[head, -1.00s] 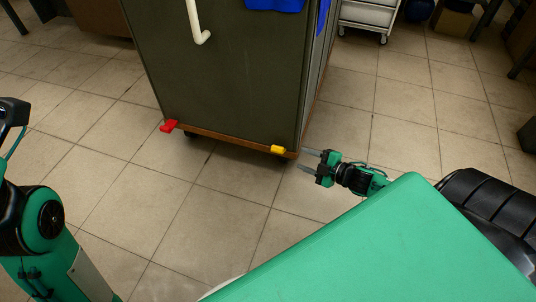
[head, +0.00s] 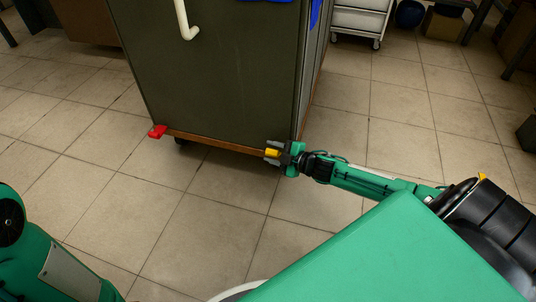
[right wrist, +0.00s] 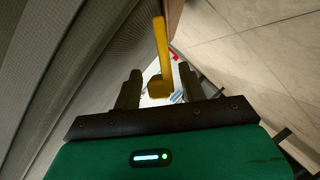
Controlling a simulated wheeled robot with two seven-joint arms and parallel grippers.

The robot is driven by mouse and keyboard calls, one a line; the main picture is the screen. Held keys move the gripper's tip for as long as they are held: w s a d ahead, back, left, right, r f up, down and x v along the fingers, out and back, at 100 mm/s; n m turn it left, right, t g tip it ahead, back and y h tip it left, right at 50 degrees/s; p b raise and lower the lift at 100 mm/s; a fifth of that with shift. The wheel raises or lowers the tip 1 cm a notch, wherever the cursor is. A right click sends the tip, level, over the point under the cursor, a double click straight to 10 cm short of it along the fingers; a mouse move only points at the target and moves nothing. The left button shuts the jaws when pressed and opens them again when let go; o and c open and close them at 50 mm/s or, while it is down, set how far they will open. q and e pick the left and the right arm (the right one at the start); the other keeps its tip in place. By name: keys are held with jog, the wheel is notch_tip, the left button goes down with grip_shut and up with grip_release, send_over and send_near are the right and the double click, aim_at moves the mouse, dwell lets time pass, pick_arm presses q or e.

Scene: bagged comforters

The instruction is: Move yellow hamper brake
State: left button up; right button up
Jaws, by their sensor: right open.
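The grey-green hamper (head: 215,75) stands ahead with a brown base edge. The yellow brake (head: 272,153) sticks out low at its near right corner, and a red brake (head: 158,131) sits at its left corner. My right gripper (head: 273,152) is open at the yellow brake. In the right wrist view the yellow brake (right wrist: 160,60) lies between the two open fingers (right wrist: 157,88); whether either finger touches it I cannot tell. My left arm shows at the left edge, but its gripper is out of view.
A white handle (head: 187,22) is on the hamper's front. A white cart (head: 360,20), a blue ball (head: 409,13) and a cardboard box (head: 445,24) stand at the back right. The tiled floor (head: 400,110) right of the hamper is clear.

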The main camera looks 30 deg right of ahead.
jog(key=shift+b+x, duration=0.35)
jog(key=shift+x, duration=0.7)
grip_shut()
